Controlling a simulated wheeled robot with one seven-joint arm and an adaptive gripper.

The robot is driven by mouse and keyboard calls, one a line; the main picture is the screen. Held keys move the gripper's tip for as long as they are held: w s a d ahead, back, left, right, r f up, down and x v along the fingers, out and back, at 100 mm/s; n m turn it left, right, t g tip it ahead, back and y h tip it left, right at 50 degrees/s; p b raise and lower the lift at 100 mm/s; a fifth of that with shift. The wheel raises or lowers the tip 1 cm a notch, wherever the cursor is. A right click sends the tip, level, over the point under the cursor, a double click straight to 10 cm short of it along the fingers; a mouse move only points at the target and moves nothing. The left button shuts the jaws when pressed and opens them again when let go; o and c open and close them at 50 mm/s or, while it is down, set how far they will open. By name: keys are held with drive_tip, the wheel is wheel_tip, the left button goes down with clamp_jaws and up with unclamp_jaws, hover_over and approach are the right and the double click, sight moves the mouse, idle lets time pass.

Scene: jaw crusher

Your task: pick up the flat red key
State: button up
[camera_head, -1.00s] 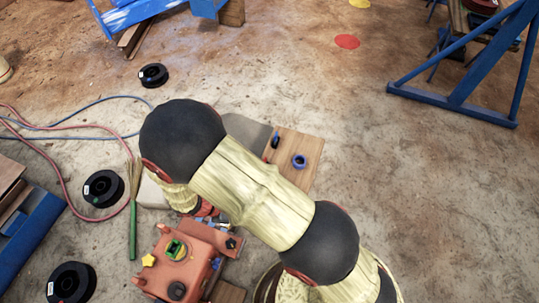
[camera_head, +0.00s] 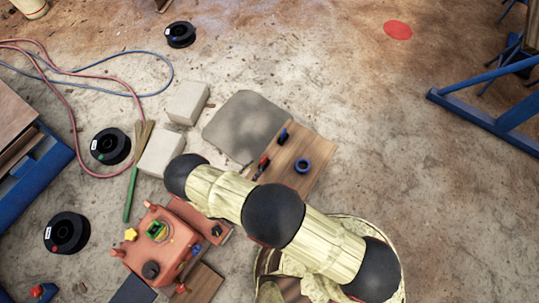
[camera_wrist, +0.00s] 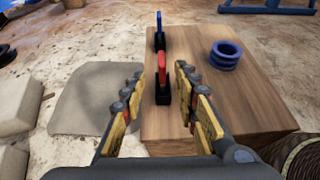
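The flat red key (camera_wrist: 162,66) stands upright in a small black holder (camera_wrist: 162,92) near the left edge of a wooden board or block (camera_wrist: 225,100). It also shows small in the head view (camera_head: 264,161), on the wooden board (camera_head: 314,150). My gripper (camera_wrist: 157,78) is open in the wrist view, with one finger on each side of the key's line. Nothing shows between the fingertips except the key and its holder. I cannot tell how far ahead of the fingertips the key is.
A blue key (camera_wrist: 158,35) in a black holder stands behind the red one. Blue rings (camera_wrist: 226,55) lie to the right. A grey slab (camera_head: 240,128) and pale blocks (camera_head: 187,103) lie left of the board. The orange crusher (camera_head: 160,245) stands at lower left.

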sight(264, 159)
drive_tip(key=b+x, duration=0.3)
drive_tip(key=x, duration=0.4)
drive_tip(key=shift+s+d, duration=0.1)
drive_tip(key=shift+d, duration=0.05)
drive_tip(key=shift+w+d, duration=0.2)
drive_tip(key=shift+w, duration=0.15)
drive_tip(key=shift+c, duration=1.1)
clamp_jaws()
